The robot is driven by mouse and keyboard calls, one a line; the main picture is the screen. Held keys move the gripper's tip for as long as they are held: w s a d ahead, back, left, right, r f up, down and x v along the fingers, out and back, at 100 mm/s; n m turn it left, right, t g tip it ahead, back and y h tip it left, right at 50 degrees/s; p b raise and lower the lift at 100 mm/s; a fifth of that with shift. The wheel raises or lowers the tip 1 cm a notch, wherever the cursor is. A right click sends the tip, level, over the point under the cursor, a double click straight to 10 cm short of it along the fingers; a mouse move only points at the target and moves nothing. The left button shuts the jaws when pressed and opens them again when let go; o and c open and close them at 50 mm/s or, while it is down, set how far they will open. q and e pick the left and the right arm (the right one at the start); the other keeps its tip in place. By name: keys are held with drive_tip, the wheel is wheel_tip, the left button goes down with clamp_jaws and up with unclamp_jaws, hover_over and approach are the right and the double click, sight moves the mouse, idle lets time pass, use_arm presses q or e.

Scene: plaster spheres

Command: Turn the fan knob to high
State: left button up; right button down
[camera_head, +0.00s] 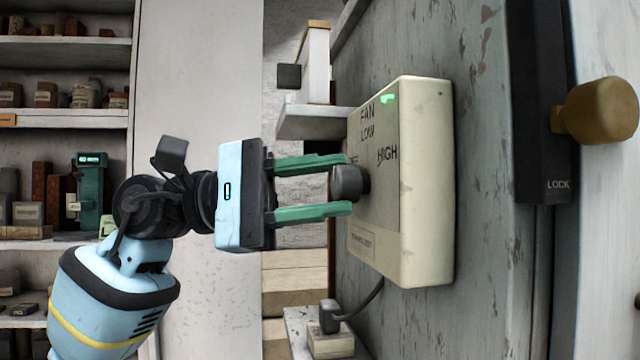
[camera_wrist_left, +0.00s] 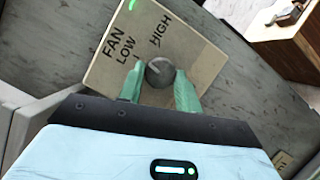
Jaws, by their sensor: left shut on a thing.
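The fan control box (camera_head: 425,180) is cream-coloured and fixed to a worn grey panel, with a green light at its top. Its face reads FAN, LOW and HIGH, with a partly hidden mark at the left. The dark round fan knob (camera_head: 348,184) sticks out of the face. My left gripper (camera_head: 345,184) has green fingers above and below the knob and is shut on it. The left wrist view shows the knob (camera_wrist_left: 159,72) between the fingers, with a pale line on it pointing toward the upper left. My right gripper is not in view.
A black lock plate (camera_head: 540,100) with a brass knob (camera_head: 602,110) is at the right. Shelves (camera_head: 65,130) with jars and boxes stand at the far left. A small white ledge (camera_head: 315,122) is behind the gripper.

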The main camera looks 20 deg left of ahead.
use_arm(q)
drive_tip(key=m, duration=0.1)
drive_tip(key=m+y, duration=0.1)
drive_tip(key=m, duration=0.1)
drive_tip(key=shift+r+g+p, duration=0.25)
drive_tip(key=shift+g+p, duration=0.05)
drive_tip(key=shift+p, duration=0.1)
drive_tip(key=m+y+p, duration=0.1)
drive_tip(key=m, duration=0.2)
drive_tip(key=shift+r+m+y, duration=0.15)
drive_tip(key=shift+m+y, duration=0.15)
drive_tip(key=shift+m+y+p, duration=0.45)
drive_tip(key=shift+m+y, duration=0.05)
drive_tip(key=shift+m, duration=0.7)
drive_tip(key=o, duration=1)
